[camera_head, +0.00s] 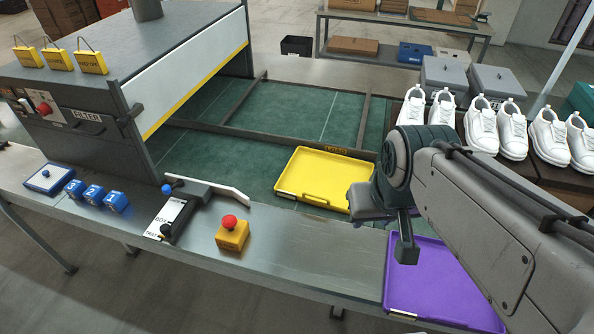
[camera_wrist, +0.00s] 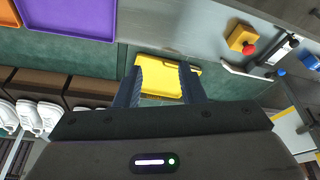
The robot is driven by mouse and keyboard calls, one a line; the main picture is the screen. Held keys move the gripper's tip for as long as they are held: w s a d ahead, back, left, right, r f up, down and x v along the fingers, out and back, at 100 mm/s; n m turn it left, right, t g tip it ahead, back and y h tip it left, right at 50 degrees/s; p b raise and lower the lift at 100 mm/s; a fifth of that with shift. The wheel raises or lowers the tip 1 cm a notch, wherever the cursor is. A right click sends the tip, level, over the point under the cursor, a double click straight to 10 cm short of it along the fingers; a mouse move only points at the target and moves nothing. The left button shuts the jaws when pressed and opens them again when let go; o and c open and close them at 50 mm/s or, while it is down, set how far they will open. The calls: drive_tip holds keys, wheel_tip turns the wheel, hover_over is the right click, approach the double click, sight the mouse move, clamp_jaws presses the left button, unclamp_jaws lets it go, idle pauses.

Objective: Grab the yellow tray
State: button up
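The yellow tray (camera_head: 322,178) lies flat on the green belt of the line, left of my arm in the head view. In the wrist view the yellow tray (camera_wrist: 160,84) shows between and beyond my fingers. My gripper (camera_wrist: 159,68) is open, its two dark fingers apart with nothing between them that I can see held. In the head view the arm hides part of the gripper and the tray's right end. I cannot tell whether the fingers touch the tray.
A purple tray (camera_head: 440,284) lies to the right on the bench edge. A yellow box with a red button (camera_head: 232,232) and a lever panel (camera_head: 166,216) stand on the front ledge. White shoes (camera_head: 480,125) stand behind my arm. A grey machine (camera_head: 90,85) stands left.

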drive_tip(key=w+a+f+n+g+b, duration=0.1)
drive_tip(key=w+f+n+g, duration=0.15)
drive_tip(key=w, duration=0.75)
drive_tip(key=w+a+f+n+g+b, duration=0.1)
drive_tip(key=w+f+n, duration=0.15)
drive_tip(key=w, duration=0.75)
drive_tip(key=w+a+f+n+h, duration=0.2)
drive_tip(key=w+a+f+n, duration=0.1)
drive_tip(key=w+f, duration=0.6)
drive_tip(key=n+h, duration=0.3)
drive_tip(key=n, duration=0.1)
approach(319, 198)
drive_tip(key=x, duration=0.5)
drive_tip(key=shift+w+a, duration=0.25)
drive_tip(key=shift+w, duration=0.1)
drive_tip(key=p+x, duration=0.1)
drive_tip(key=x, duration=0.1)
drive_tip(key=p+x, duration=0.1)
drive_tip(key=x, duration=0.1)
drive_tip(key=shift+s+d, duration=0.1)
drive_tip(key=shift+d, duration=0.2)
drive_tip(key=shift+d+f, duration=0.25)
drive_tip(key=shift+f, duration=0.4)
